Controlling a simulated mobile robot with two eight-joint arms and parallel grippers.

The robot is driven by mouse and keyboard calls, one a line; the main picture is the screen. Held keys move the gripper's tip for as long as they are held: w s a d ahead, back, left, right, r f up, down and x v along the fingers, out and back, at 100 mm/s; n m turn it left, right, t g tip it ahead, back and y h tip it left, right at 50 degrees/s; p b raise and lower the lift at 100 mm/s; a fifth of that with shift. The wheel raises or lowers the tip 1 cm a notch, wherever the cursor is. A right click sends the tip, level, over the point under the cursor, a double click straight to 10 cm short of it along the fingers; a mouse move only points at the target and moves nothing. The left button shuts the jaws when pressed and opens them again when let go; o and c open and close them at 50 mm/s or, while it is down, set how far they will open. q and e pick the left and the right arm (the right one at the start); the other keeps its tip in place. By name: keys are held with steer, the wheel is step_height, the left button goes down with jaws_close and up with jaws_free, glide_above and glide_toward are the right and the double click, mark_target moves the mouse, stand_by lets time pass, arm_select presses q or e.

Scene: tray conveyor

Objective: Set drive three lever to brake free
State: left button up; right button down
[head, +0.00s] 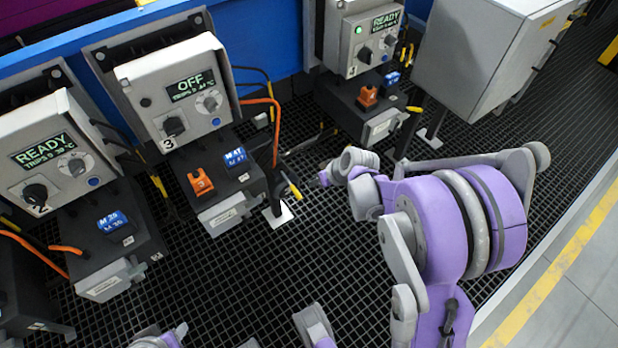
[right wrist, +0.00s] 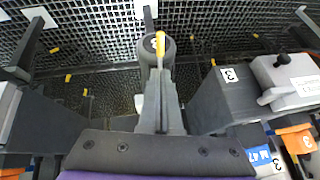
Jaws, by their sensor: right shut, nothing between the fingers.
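The drive three box (head: 180,85) has a display reading OFF and a knob marked 3. Below it is a dark motor block with an orange tag 3 (head: 201,181) and a blue tag (head: 236,157). A lever with a yellow handle (head: 293,189) stands at the block's right side. In the right wrist view the yellow handle (right wrist: 160,44) lies against a dark round hub marked 3 (right wrist: 170,48). My right gripper (head: 323,179) is shut and empty, just right of the lever; its fingers (right wrist: 159,108) point at the handle. I cannot tell whether they touch.
The drive two box (head: 45,150), reading READY, stands at the left. Another READY box (head: 362,40) stands behind on the right, with its own motor block (head: 360,100). A grey cabinet (head: 470,60) is at upper right. Dark grating (head: 270,270) in front is mostly clear.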

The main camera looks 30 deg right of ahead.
arm_select(q)
steer(key=shift+r+p, duration=0.35)
steer(key=shift+r, duration=0.3)
arm_select(e)
steer(key=s+r, duration=0.1)
steer(key=s+d+r, duration=0.1)
steer(key=s, duration=0.1)
steer(key=shift+s+r, duration=0.1)
steer(key=shift+s, duration=0.05)
steer(key=s+a+r+g+h, duration=0.1)
steer(key=s+a+r, duration=0.4)
steer(key=s, duration=0.4)
steer(key=s+a+r+h, duration=0.1)
steer(key=s+a+r, duration=0.1)
steer(key=s+a, duration=0.6)
arm_select(q)
step_height(320, 180, up, 20)
steer(key=w+p, duration=0.1)
steer(key=p, duration=1.6)
steer(key=shift+w+f+t, duration=0.15)
steer(key=shift+w+t, duration=0.25)
arm_select(e)
step_height(320, 180, up, 20)
steer(key=w, duration=0.1)
steer(key=shift+d, duration=0.4)
arm_select(q)
steer(key=shift+s, duration=0.1)
